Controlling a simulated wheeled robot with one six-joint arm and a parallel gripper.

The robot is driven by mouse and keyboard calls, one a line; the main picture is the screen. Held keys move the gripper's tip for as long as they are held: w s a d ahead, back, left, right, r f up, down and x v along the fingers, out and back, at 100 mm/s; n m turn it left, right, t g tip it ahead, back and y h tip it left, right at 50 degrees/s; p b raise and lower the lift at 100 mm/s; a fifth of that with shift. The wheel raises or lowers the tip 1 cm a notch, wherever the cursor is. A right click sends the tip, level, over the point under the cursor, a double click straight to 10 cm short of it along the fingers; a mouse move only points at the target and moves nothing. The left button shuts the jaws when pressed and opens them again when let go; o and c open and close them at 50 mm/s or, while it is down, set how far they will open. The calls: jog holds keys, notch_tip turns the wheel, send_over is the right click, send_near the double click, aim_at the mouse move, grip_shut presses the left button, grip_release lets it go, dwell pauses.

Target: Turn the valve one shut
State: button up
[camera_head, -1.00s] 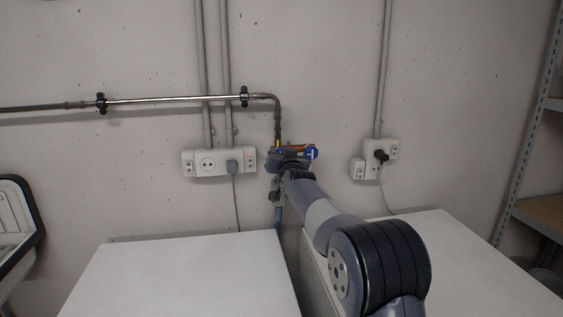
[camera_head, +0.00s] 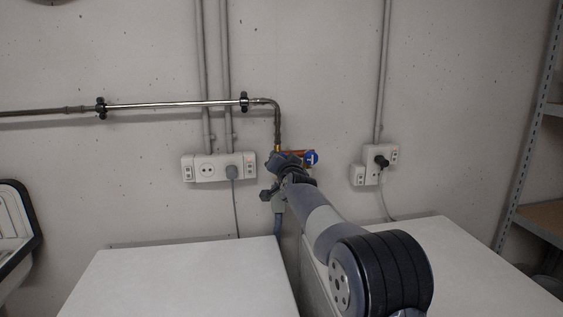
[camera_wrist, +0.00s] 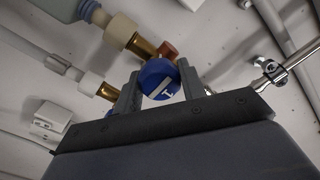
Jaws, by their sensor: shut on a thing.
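In the wrist view, a round blue valve knob (camera_wrist: 159,80) with a white mark like a 1 or T sits between the two grey fingers of my gripper (camera_wrist: 160,88), which is shut on it. Brass fittings (camera_wrist: 140,46) and a reddish-brown pipe piece (camera_wrist: 168,51) lie just behind the knob. In the head view, my gripper (camera_head: 281,163) is at the wall below the bent pipe, its fingers hard to make out. A blue disc with a white mark (camera_head: 312,158) shows just right of it. I cannot tell whether this is the held knob.
A metal pipe (camera_head: 180,101) runs along the wall and bends down to the valve. Sockets (camera_head: 207,167) are at left and more (camera_head: 372,165) at right. Two white machine tops (camera_head: 180,275) (camera_head: 470,250) stand below with a narrow gap. A shelf rack (camera_head: 540,215) is far right.

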jog(key=o, duration=1)
jog(key=shift+c, duration=0.2)
jog(key=s+d+b, duration=0.2)
jog(key=s+b, duration=0.3)
jog(key=s, duration=0.5)
jog(key=shift+s, duration=0.3)
jog(key=shift+w, duration=0.15)
jog(key=shift+w+a+p, duration=0.35)
jog(key=shift+w+p, duration=0.5)
jog(key=shift+w, duration=0.85)
jog(key=shift+w+a+p, duration=0.3)
jog(key=shift+w+p, duration=0.5)
jog(key=shift+w, duration=0.95)
jog(key=shift+w+a+p, duration=0.35)
jog(key=shift+w+p, duration=0.5)
jog(key=shift+w, duration=0.85)
